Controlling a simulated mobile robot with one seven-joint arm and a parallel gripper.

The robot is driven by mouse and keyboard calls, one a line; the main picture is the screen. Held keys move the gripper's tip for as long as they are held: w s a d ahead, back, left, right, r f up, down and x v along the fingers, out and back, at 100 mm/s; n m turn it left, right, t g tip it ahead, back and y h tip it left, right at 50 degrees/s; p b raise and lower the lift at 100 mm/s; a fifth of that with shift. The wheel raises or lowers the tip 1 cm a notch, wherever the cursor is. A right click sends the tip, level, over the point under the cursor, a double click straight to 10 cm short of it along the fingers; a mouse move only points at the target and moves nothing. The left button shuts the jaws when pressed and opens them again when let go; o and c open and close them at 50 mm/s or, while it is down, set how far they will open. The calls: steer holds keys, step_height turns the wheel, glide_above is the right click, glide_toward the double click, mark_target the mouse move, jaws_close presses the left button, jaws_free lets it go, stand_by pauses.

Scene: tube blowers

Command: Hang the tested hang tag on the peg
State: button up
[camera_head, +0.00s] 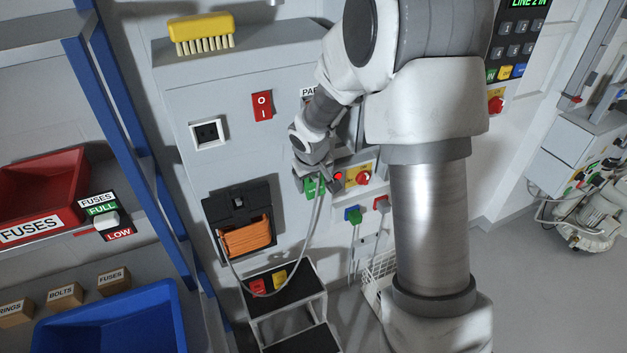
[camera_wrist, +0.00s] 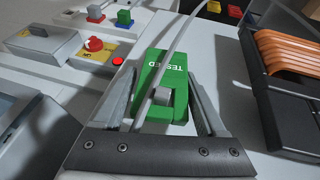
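The green tag (camera_wrist: 174,66) marked "TESTED" is between my two fingers in the wrist view. A short grey square peg (camera_wrist: 162,97) shows at the opening in the tag and seems to pass through it. My gripper (camera_wrist: 163,76) has its fingers spread on either side of the tag, with a visible gap on the left; contact on the right is hard to tell. In the head view the tag (camera_head: 313,188) is at the grey cabinet front, just below my gripper (camera_head: 318,180), left of a red button.
A red knob on a yellow plate (camera_head: 361,176) is close to the right. A grey cable (camera_head: 309,238) hangs past the tag. An orange-coil holder (camera_head: 246,238) is to the left. A small step stool (camera_head: 285,294) stands below.

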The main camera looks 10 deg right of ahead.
steer(key=shift+o, duration=1.4)
steer(key=p+v, duration=0.1)
steer(key=v, duration=1.6)
steer(key=s+d+r+m, duration=0.1)
steer(key=s+r, duration=0.2)
steer(key=s, duration=0.8)
steer(key=s+r+m+y, duration=0.1)
steer(key=s+r, duration=0.2)
steer(key=s, duration=0.8)
steer(key=shift+s+d+m+t, duration=0.3)
steer(key=shift+d+m+t, duration=0.05)
steer(key=shift+m+t, duration=0.05)
